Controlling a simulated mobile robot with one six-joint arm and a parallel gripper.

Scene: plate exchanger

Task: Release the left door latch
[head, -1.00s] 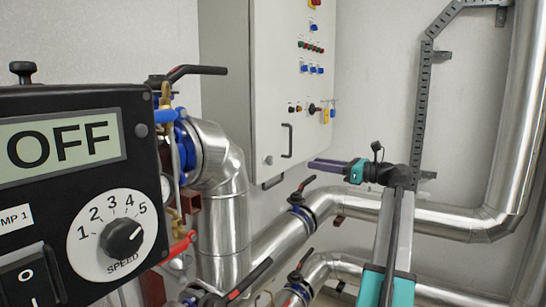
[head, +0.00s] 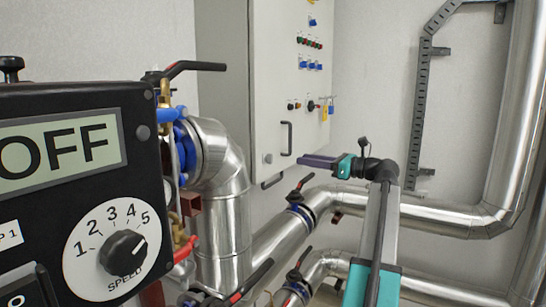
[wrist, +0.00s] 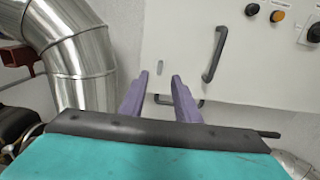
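A pale grey cabinet (head: 275,90) hangs on the wall, its door facing right in the head view. A small grey latch (head: 268,158) sits low near the door's left edge. In the wrist view it looks like a short upright grey piece (wrist: 160,66). A dark bar handle (head: 286,138) is to its right and higher; it also shows in the wrist view (wrist: 215,55). My gripper (head: 303,160) points at the lower door. Its purple fingers (wrist: 160,77) are apart and empty, with the latch seen above the gap between the tips. Contact does not show.
A second dark bar (head: 272,181) is under the cabinet, beyond the fingers in the wrist view. Buttons and switches (head: 310,65) are higher on the door. Steel pipes (head: 225,180) run left and below. A black control box (head: 75,190) reading OFF fills the left foreground.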

